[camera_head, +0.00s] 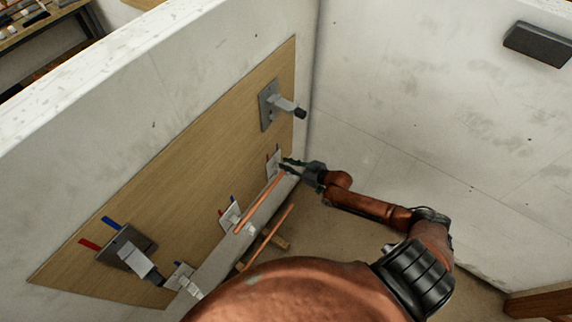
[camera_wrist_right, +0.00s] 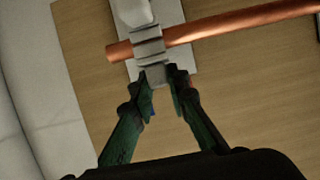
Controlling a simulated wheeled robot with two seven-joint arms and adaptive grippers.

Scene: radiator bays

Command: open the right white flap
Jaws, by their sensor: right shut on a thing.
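The right white flap (camera_head: 273,163) is on a small white bracket at the right end of the wooden board, mostly behind my right gripper (camera_head: 289,164). In the right wrist view the flap (camera_wrist_right: 149,46) is a pale ribbed strip lying across a copper pipe (camera_wrist_right: 225,28), in front of a white plate. My right gripper (camera_wrist_right: 163,88) has its dark green fingertips on either side of the flap's lower end and is shut on it. My left gripper is in neither view.
The wooden board (camera_head: 190,185) also carries a middle white bracket (camera_head: 230,215), a lower left one (camera_head: 180,275) and two grey wall brackets (camera_head: 268,106) (camera_head: 125,250). Copper pipes (camera_head: 262,203) run along it. A white wall (camera_head: 420,120) stands close on the right.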

